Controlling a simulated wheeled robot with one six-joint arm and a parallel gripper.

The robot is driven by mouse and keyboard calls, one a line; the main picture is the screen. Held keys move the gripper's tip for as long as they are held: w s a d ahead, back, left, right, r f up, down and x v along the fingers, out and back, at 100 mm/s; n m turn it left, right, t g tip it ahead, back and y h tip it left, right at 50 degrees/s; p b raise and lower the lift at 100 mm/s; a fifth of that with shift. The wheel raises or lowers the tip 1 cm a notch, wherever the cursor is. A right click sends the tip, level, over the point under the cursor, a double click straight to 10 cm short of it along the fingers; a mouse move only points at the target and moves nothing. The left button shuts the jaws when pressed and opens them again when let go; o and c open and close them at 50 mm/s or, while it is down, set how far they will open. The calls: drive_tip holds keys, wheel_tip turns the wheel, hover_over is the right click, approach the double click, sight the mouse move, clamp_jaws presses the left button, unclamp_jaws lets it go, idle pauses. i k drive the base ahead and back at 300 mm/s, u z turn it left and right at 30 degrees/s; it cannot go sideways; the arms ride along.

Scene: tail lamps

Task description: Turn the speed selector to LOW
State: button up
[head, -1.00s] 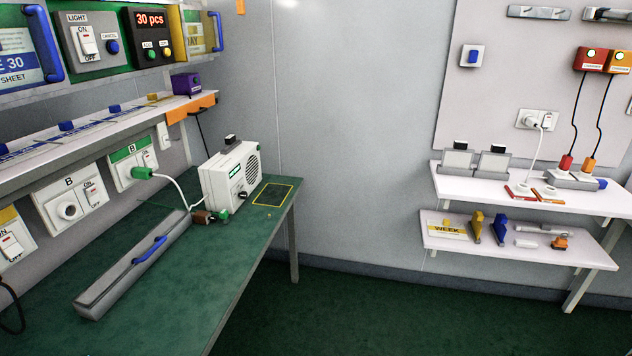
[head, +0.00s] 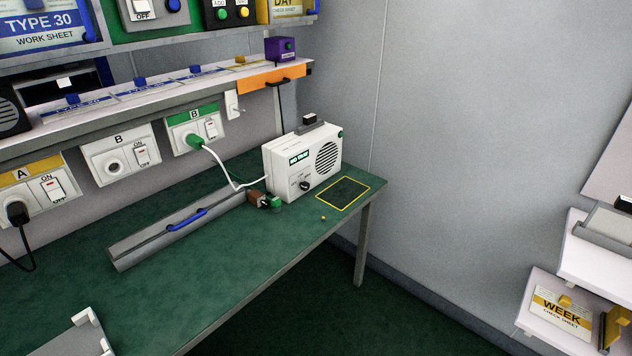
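A white box-shaped device (head: 283,187) with a round grille stands on the green bench top. A black round knob (head: 304,185) sits low on its front face, with small lettering around it that I cannot read. This knob may be the speed selector; its pointer direction is too small to tell. A small dark display with green-white text (head: 299,158) is above the knob. My gripper is not in the head view.
A white cord runs from the device to a green plug (head: 195,141) in a wall socket. A long grey case with a blue handle (head: 187,219) lies left of the device. A yellow-outlined square (head: 343,194) is right of it. The bench front (head: 215,275) is clear.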

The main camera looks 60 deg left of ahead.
sight(305, 186)
drive_tip(key=u, duration=0.35)
drive_tip(key=i, duration=0.7)
drive_tip(key=u, duration=1.3)
drive_tip(key=i, duration=0.65)
drive_tip(key=u, duration=0.7)
